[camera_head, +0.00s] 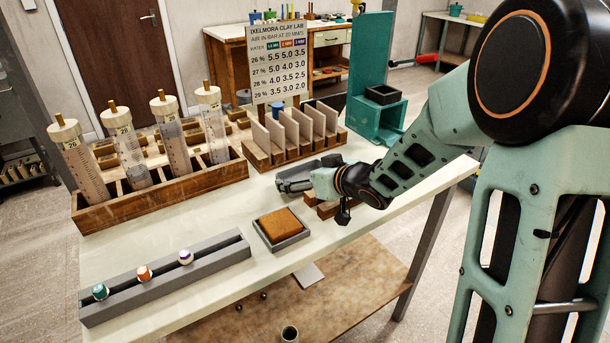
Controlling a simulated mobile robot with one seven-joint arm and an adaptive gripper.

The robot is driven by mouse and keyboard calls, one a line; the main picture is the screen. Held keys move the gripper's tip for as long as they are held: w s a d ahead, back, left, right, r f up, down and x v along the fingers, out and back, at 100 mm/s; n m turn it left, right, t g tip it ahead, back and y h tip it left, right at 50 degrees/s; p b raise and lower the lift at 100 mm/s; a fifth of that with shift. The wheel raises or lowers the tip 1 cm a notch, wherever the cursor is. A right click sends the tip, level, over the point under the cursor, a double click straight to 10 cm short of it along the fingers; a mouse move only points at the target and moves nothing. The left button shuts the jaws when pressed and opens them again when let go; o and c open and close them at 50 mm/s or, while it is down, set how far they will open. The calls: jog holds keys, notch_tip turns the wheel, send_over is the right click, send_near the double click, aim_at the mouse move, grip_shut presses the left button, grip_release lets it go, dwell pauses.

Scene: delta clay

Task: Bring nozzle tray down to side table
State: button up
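The long grey nozzle tray (205,268) lies at the front left of the white table (330,240). It carries a teal nozzle (100,291), an orange nozzle (144,272) and a purple-topped nozzle (185,257) in a row. My gripper (287,184) is over the middle of the table, behind and to the right of the nozzle tray and apart from it. Its fingers point left, and their gap is too small to make out. Which surface is the side table is unclear; a lower brown surface (350,300) shows below the white table's front edge.
A grey dish with a brown sponge (281,225) sits between tray and gripper. A wooden rack (215,181) of clay-filled tubes, a slotted wooden rack (262,160), a sign (277,65) and a teal stand (374,122) stand behind.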

jog(key=shift+r, duration=0.1)
jog(key=shift+s+r, duration=0.1)
jog(key=shift+r, duration=0.15)
jog(key=p+v, duration=0.4)
jog(key=v, duration=0.7)
jog(key=shift+s+d, duration=0.2)
jog(key=shift+s, duration=0.1)
